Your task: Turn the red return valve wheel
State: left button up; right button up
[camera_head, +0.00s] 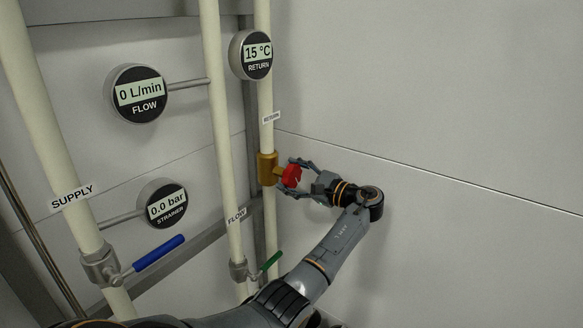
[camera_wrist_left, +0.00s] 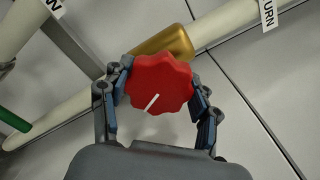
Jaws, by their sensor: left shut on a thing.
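The red return valve wheel (camera_head: 291,176) sits on a brass valve body (camera_head: 267,168) on the cream return pipe. In the left wrist view the wheel (camera_wrist_left: 160,84) is scalloped, with a white mark pointing to the lower left. My left gripper (camera_head: 293,174) reaches in from the right side of the wheel. In the left wrist view its fingers (camera_wrist_left: 160,92) are closed on opposite sides of the wheel's rim. Part of the brass body (camera_wrist_left: 168,42) shows behind the wheel. My right gripper is not in view.
The flow pipe has a green lever (camera_head: 271,262) low beside my left arm. The supply pipe has a blue lever (camera_head: 158,253). Gauges read 0 L/min (camera_head: 138,94), 15 °C (camera_head: 257,54) and 0.0 bar (camera_head: 165,204). The wall on the right is bare.

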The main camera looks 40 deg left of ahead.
pick_arm(q)
jog(key=m, duration=0.2)
jog(key=shift+r+m, duration=0.1)
jog(key=shift+m, duration=0.3)
jog(key=m, duration=0.6)
jog(key=shift+w, duration=0.1)
jog(key=m, duration=0.4)
jog(key=shift+m, duration=0.4)
jog(key=m, duration=0.4)
jog(key=shift+f+m, duration=0.2)
jog(key=shift+m, duration=0.1)
jog(key=o, duration=1.2)
jog(key=shift+c, duration=0.2)
jog(key=shift+w+d, duration=0.1)
